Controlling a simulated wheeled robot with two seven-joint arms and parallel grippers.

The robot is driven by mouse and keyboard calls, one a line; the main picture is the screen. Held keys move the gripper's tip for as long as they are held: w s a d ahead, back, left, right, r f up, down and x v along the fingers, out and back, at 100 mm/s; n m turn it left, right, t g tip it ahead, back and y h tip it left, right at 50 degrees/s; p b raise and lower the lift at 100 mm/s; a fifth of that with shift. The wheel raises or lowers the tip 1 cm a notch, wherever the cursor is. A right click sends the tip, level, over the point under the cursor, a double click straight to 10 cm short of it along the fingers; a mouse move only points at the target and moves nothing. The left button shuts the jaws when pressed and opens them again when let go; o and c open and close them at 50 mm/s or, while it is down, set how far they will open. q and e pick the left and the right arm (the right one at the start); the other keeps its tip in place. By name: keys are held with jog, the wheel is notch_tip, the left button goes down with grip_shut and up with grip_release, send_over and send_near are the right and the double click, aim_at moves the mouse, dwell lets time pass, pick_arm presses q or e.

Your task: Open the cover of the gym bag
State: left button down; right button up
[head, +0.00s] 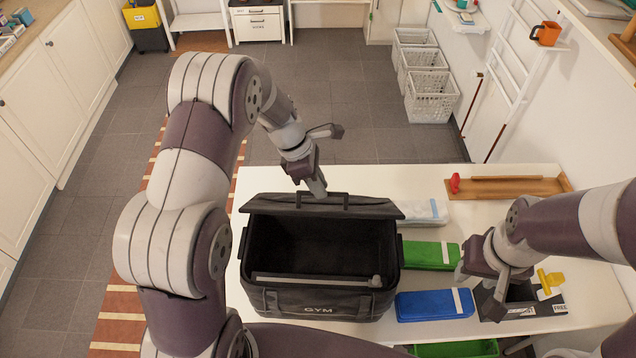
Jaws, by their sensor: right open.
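The black gym bag (318,298), marked GYM on its front, stands on the white table with its dark inside in view. Its cover (365,208) is raised along the far side, seen nearly edge-on, with a handle on its top edge. My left gripper (318,190) is at the cover's handle, pointing down. Whether its fingers are closed on the handle is too small to tell. My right gripper (497,300) is open, right of the bag at a small black box (520,298), apart from the bag.
Blue (435,306), green (430,255) and white-grey (425,213) flat boxes lie just right of the bag. A wooden tray (510,187) with a red item is at the back right. A yellow item (550,280) stands by the black box. White baskets (432,97) stand beyond the table.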

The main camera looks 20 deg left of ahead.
pick_arm(q)
jog(key=c, duration=1.2)
grip_release()
jog(key=shift+o, duration=0.2)
jog(key=shift+w, duration=0.15)
jog(key=shift+a, duration=0.1)
jog(key=v, duration=0.7)
jog(key=shift+a+r, duration=0.1)
jog(key=shift+r, duration=0.05)
jog(key=shift+c, duration=0.3)
